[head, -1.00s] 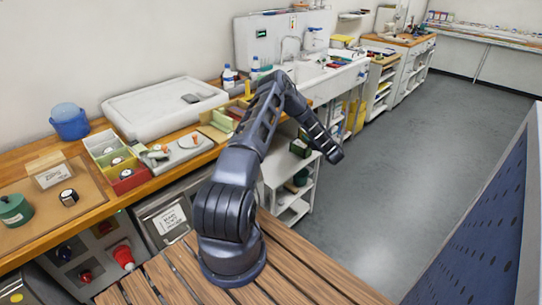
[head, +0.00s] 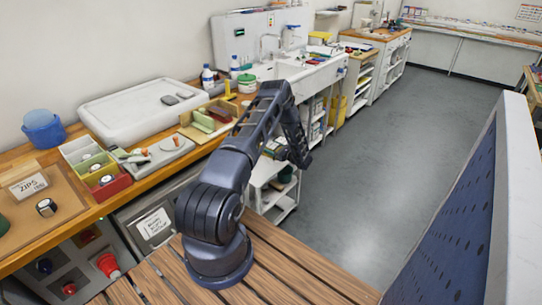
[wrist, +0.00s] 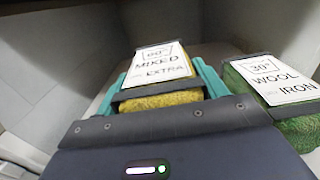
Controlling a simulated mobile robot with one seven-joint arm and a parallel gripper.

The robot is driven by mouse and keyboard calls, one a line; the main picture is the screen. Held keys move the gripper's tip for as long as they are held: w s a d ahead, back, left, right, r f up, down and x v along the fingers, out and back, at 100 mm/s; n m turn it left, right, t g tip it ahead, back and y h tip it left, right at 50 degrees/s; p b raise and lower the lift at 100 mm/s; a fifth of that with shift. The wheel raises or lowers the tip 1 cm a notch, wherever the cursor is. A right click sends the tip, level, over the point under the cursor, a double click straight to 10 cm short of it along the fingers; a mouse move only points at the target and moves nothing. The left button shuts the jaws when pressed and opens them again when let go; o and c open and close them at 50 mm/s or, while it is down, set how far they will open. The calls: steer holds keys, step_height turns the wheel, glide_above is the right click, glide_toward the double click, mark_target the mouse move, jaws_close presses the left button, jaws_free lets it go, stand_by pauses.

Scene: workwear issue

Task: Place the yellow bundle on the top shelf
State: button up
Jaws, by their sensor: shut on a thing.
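The yellow bundle (wrist: 160,101) fills the space between the teal fingers of my gripper (wrist: 163,70) in the wrist view, and the fingers are shut on it. Its white label reads 60°, MIXED, EXTRA. A green bundle (wrist: 300,130) labelled 30°, WOOL, IRON lies to the right, beside my gripper. A low white shelf unit (head: 262,172) stands past the bench end in the head view, with my arm's end over or in front of it. The gripper's tips and the yellow bundle are hidden there.
A wooden bench (head: 170,166) on the left carries a white tray (head: 140,110), small bins and a blue tub (head: 43,129). A sink (head: 300,70) lies beyond. The grey floor (head: 390,150) is clear; a blue perforated panel (head: 450,230) stands at right.

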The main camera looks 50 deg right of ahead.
steer(key=shift+f, duration=2.25)
steer(key=shift+f, duration=0.1)
steer(key=o, duration=1.2)
steer(key=shift+c, duration=0.2)
steer(key=s, duration=1.2)
steer(key=shift+d, duration=0.3)
